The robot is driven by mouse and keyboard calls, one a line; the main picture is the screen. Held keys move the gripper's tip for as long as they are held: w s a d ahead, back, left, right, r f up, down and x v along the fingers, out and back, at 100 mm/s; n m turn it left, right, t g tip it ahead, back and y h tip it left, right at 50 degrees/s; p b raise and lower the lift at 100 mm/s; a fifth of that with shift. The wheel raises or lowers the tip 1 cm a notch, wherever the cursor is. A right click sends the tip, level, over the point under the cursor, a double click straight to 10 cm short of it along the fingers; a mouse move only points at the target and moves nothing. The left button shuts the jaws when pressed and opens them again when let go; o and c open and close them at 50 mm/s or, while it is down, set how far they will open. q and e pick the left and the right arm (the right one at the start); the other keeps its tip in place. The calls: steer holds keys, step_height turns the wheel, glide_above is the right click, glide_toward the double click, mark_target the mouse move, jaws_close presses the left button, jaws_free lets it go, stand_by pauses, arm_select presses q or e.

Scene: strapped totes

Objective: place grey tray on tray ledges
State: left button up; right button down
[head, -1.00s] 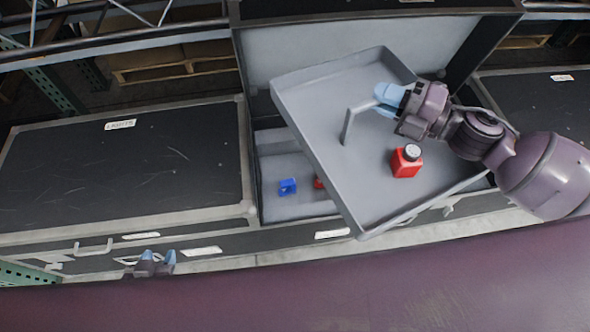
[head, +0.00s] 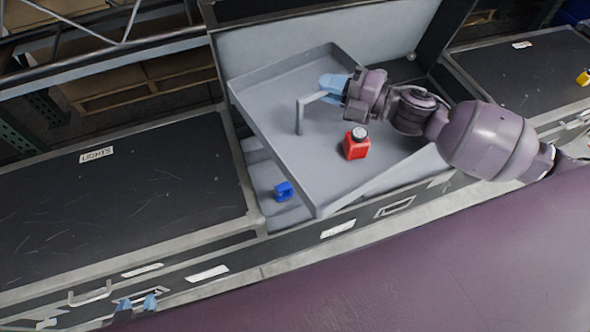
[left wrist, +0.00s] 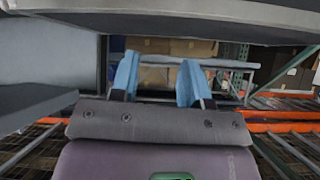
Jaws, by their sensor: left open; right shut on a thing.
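The grey tray (head: 265,112) is in the head view, over the open case in the middle. It sits skewed to the case, its near corner by the case's front edge. My right gripper (head: 332,88) is shut on the tray's upright handle (head: 300,116). The tray ledges inside the case cannot be made out under the tray. My left gripper (head: 137,303) is open and empty, low at the left in front of the cases; its fingers also show in the left wrist view (left wrist: 158,82).
A blue item (head: 283,191) lies in the open case's left part, below the tray. The raised lid (head: 390,30) stands behind. Closed dark cases stand left (head: 110,200) and right (head: 525,85); a yellow item (head: 583,77) is on the right one.

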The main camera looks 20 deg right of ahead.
steer(key=w+a+f+m+t+h+b, duration=0.1)
steer(key=w+f+b, duration=0.3)
steer(key=w+f, duration=0.55)
steer(key=w+f+m+t+h+b, duration=0.2)
steer(key=w+f+b, duration=0.3)
steer(key=f, duration=0.9)
arm_select(q)
step_height(320, 180, down, 9)
steer(key=w+d+m+b, duration=0.1)
steer(key=b, duration=0.6)
steer(key=shift+w+d+r+m+h, duration=0.2)
steer(key=shift+w+m+h, duration=0.15)
steer(key=shift+m+h, duration=0.05)
arm_select(e)
step_height(320, 180, down, 19)
steer(key=shift+w+a+n, duration=0.15)
steer(key=shift+n, duration=0.15)
